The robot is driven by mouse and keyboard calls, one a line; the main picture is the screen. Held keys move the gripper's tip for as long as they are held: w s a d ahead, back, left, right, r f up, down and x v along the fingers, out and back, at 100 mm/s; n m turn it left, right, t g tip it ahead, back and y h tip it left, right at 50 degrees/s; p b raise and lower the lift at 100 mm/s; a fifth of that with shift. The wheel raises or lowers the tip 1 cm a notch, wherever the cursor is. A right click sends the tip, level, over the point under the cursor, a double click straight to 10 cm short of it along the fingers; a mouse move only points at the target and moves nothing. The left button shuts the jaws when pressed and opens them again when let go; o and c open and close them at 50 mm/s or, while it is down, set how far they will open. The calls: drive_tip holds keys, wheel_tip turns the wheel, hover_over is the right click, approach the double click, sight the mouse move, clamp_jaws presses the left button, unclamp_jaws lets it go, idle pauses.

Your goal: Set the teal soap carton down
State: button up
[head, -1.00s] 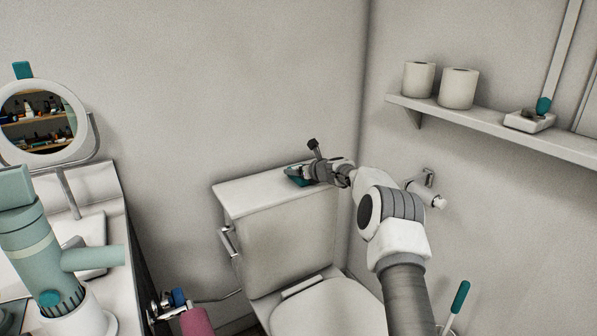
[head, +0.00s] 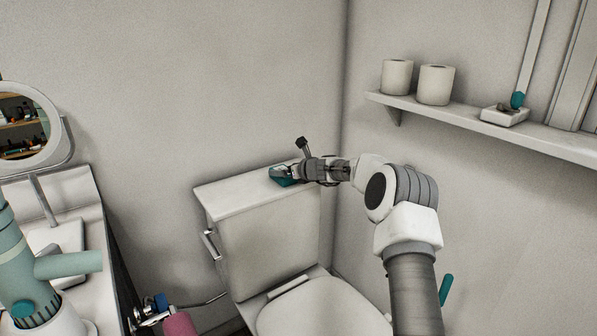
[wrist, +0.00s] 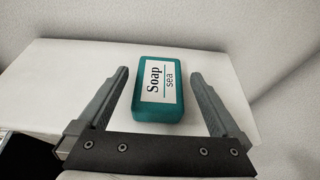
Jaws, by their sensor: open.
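The teal soap carton (wrist: 161,112) lies flat on the white toilet tank lid (wrist: 60,62), its label reading "Soap sea" facing up. In the head view the carton (head: 281,176) shows as a small teal shape near the right part of the tank lid (head: 226,199). My gripper (wrist: 160,80) is open, with one finger on each side of the carton and a visible gap on both sides. In the head view my gripper (head: 290,172) is at the tank lid and partly covers the carton.
A wall shelf (head: 545,132) at the right holds two paper rolls (head: 435,85) and a white dish (head: 505,116). A round mirror (head: 25,125) and a counter with a teal pump bottle stand at the left. The left part of the tank lid is clear.

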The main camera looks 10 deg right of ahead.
drive_tip(key=v, duration=0.8)
drive_tip(key=shift+b, duration=0.45)
drive_tip(key=shift+r, duration=0.1)
drive_tip(key=s+a+r+n+g, duration=0.3)
drive_tip(key=s+a+r+n, duration=0.2)
drive_tip(key=s+a+n, duration=0.5)
drive_tip(key=s+a+r+n+g, duration=0.2)
drive_tip(key=s+a+r+n, duration=0.5)
drive_tip(key=s, duration=0.6)
drive_tip(key=s+d+f+n+g+h, duration=0.15)
drive_tip(key=s+d+n, duration=0.3)
drive_tip(key=s, duration=0.55)
drive_tip(key=s+d+f+n+h, duration=0.25)
drive_tip(key=s+d+n, duration=0.2)
drive_tip(key=s, duration=0.55)
drive_tip(key=s+d+f+n+g+h, duration=0.1)
drive_tip(key=s+d+f+n, duration=0.15)
drive_tip(key=s+n, duration=0.55)
wheel_tip(320, 180, up, 22)
drive_tip(key=s+m+p, duration=0.1)
drive_tip(key=m+p, duration=0.1)
drive_tip(key=p, duration=1.9)
drive_tip(key=shift+s+d+p, duration=0.35)
drive_tip(key=shift+s+d, duration=0.05)
